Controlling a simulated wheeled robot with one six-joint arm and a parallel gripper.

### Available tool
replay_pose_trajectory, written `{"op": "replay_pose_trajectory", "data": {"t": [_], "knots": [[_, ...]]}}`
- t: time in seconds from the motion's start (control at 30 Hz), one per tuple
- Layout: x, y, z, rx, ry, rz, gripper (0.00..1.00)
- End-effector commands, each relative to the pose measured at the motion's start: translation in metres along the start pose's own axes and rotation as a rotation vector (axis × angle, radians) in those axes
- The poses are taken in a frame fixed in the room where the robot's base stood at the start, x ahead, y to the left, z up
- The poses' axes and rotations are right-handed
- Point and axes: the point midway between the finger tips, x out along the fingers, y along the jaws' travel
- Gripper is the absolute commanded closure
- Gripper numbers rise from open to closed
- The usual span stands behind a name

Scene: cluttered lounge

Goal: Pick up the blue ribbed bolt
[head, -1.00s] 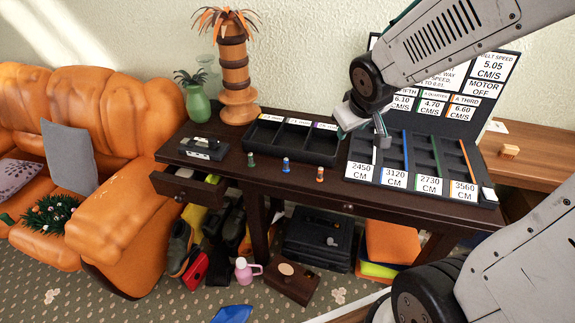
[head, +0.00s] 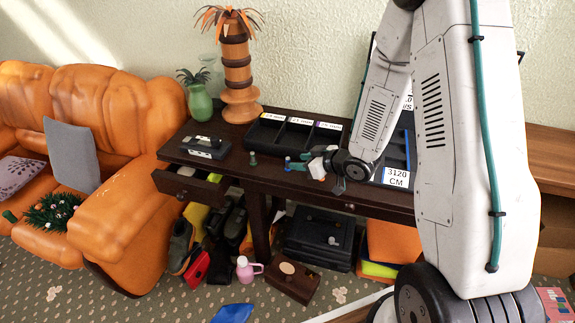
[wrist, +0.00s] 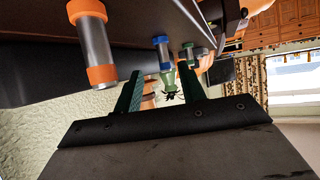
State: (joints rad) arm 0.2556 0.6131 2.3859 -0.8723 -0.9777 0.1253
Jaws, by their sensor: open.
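The blue ribbed bolt (head: 287,162) stands on the dark table, in front of the black three-part tray. In the wrist view the blue bolt (wrist: 162,52) shows just beyond the gap between the fingertips. My gripper (head: 293,166) reaches in from the right, low over the table, its teal fingers close to the blue bolt. In the wrist view my gripper (wrist: 161,78) is open with nothing held. I cannot tell whether a finger touches the bolt.
A green bolt (head: 253,159) stands left of the blue one. An orange-banded bolt (wrist: 92,45) is close in the wrist view, but my arm hides it in the head view. The black tray (head: 262,148) lies behind, and a black device (head: 206,147) sits left.

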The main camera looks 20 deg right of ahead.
Motion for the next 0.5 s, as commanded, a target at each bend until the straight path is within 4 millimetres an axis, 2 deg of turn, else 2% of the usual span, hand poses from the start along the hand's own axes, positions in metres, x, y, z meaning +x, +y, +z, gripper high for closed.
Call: {"op": "replay_pose_trajectory", "data": {"t": [0.17, 0.4, 0.5], "knots": [[0.016, -0.003, -0.001, -0.001, -0.002, -0.001, 0.6], [0.051, -0.007, -0.005, -0.001, -0.002, 0.0, 0.6], [0.057, -0.006, -0.005, 0.0, -0.002, 0.002, 0.6]]}}
